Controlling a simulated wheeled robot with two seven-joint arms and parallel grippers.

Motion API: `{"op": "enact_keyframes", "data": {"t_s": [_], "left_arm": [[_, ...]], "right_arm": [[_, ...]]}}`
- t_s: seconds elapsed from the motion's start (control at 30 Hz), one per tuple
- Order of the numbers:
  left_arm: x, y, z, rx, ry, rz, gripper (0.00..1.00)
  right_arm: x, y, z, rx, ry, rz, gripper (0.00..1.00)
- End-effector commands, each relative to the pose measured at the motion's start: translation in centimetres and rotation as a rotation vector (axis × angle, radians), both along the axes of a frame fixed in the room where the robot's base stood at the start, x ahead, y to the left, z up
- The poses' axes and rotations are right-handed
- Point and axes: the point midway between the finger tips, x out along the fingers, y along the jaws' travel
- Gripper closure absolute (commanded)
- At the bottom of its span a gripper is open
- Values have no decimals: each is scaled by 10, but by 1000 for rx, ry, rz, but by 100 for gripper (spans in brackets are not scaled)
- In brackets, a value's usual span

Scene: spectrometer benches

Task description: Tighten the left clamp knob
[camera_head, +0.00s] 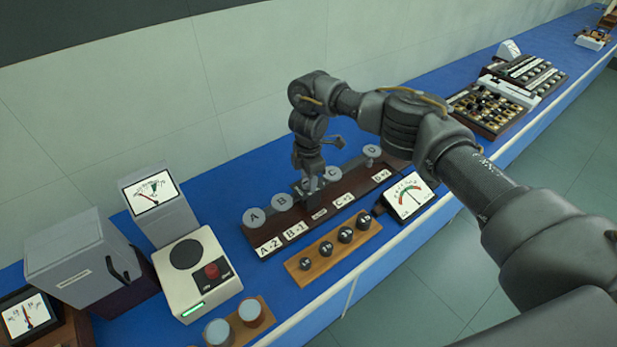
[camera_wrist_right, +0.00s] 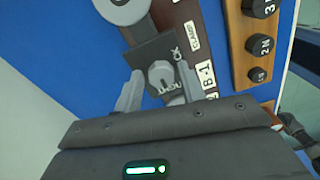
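A grey clamp knob (camera_wrist_right: 162,77) sits on a dark plate (camera_wrist_right: 150,55) with lettering that partly reads as lock and unlock. A small clamp label (camera_wrist_right: 194,36) is beside it. My right gripper (camera_wrist_right: 160,92) is open, with one finger on each side of the knob and gaps showing; I cannot tell whether either finger touches it. In the head view my right gripper (camera_head: 309,187) points down over the middle of the dark rack (camera_head: 265,241), hiding the knob. My left gripper is not in view.
Round lettered discs such as disc A (camera_head: 255,217) and disc D (camera_head: 372,151) stand on the rack. A white box with a red knob (camera_head: 196,273) stands left.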

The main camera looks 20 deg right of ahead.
Motion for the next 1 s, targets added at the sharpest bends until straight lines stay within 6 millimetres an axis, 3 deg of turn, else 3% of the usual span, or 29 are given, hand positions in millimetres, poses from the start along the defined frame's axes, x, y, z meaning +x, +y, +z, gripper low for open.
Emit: {"op": "enact_keyframes", "data": {"t_s": [0.07,0.43,0.8,1.0], "left_arm": [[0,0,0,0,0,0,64],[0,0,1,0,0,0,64],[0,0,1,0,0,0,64],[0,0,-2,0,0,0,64]], "right_arm": [[0,0,0,1,1,1,50],[0,2,7,2,-1,5,50],[1,1,74,0,-3,5,50],[0,0,99,1,-1,3,50]]}}
